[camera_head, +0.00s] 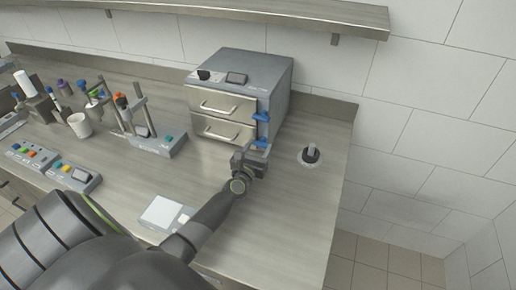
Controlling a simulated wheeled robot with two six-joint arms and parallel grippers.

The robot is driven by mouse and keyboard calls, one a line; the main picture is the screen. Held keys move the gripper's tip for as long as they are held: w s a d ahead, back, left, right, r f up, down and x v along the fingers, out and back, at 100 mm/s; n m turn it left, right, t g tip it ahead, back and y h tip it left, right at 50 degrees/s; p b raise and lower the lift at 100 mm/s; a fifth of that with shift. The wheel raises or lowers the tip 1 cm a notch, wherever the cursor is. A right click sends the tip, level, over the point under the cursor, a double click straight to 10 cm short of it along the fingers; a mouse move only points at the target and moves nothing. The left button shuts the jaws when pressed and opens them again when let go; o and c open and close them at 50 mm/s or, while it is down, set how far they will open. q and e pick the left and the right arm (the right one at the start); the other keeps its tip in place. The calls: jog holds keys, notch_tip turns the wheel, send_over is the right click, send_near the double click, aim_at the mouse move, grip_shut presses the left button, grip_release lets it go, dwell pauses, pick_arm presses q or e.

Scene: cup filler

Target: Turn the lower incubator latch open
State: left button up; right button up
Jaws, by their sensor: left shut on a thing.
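The grey incubator (271,78) stands at the back of the counter with two drawer-like doors, each with a bar handle. The upper blue latch (262,116) is on the right edge of the upper door. The lower blue latch (260,144) is on the right edge of the lower door (222,130). My left gripper (259,152) reaches up from below and is shut on the lower latch, whose lower part it partly hides. Both doors look closed. My right gripper is not in view.
A dark knob-like item on a round base (311,155) stands to the right. A white flat device (160,212) lies near the front edge. Stands with coloured caps, a white cup (79,125) and button boxes (33,155) fill the left. A shelf (290,14) hangs above.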

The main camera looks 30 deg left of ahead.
pick_arm(q)
jog(key=shift+m, duration=0.3)
jog(key=m, duration=0.3)
jog(key=shift+m+p, duration=0.3)
jog(key=shift+p, duration=0.1)
jog(key=m+p, duration=0.1)
jog(key=m, duration=0.4)
jog(key=shift+d+f, duration=0.1)
jog(key=shift+d, duration=0.05)
jog(key=m+p, duration=0.1)
jog(key=m, duration=0.4)
jog(key=shift+d+f+m+p, duration=0.15)
jog(key=shift+m+p, duration=0.3)
jog(key=shift+m, duration=1.45)
jog(key=shift+f, duration=0.1)
jog(key=o, duration=1)
